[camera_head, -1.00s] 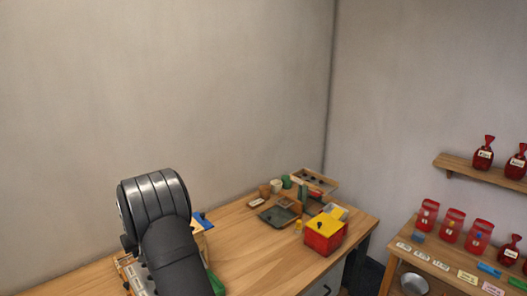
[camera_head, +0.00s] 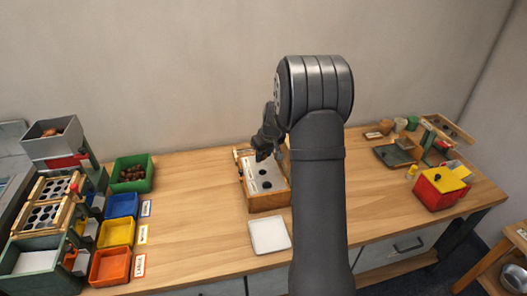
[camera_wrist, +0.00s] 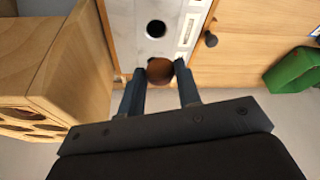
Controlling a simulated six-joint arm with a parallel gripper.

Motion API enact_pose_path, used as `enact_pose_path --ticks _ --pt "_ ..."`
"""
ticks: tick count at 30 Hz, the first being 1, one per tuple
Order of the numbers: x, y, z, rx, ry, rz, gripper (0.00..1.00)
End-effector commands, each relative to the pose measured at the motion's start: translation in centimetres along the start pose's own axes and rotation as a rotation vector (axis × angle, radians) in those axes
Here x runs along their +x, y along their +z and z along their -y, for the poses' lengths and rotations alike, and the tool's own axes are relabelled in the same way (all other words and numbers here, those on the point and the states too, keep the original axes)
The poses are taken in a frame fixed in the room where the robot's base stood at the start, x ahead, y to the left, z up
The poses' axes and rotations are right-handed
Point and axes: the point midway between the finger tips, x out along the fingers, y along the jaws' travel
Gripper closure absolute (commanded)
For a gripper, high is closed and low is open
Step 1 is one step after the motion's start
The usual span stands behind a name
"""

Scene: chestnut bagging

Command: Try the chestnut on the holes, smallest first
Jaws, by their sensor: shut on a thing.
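The wooden hole box (camera_head: 268,203) stands mid-table, with a pale top plate that has dark holes in a row. In the wrist view the pale plate (camera_wrist: 127,32) shows one open round black hole, just beyond my fingertips. My gripper (camera_head: 263,155) is over the far end of this box. In the wrist view my gripper (camera_wrist: 160,80) is shut on a brown chestnut (camera_wrist: 159,71), held between the fingertips at or close above the plate. I cannot tell whether a hole lies under the chestnut.
A white tray (camera_head: 269,235) lies in front of the box. At left are a green bin (camera_head: 131,187) of chestnuts, blue (camera_head: 121,206), yellow (camera_head: 116,233) and orange (camera_head: 110,266) bins, and a sorting rig. A red-yellow box (camera_head: 440,190) stands at right. Table between is clear.

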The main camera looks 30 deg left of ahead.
Motion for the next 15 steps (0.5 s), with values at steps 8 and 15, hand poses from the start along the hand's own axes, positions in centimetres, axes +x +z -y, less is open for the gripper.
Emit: enact_pose_path --ticks 8,15 --pt "2.1 0.8 0.1 0.002 -0.001 0.003 0.84" --pt "4.1 1.4 0.0 0.003 -0.001 0.002 0.84"
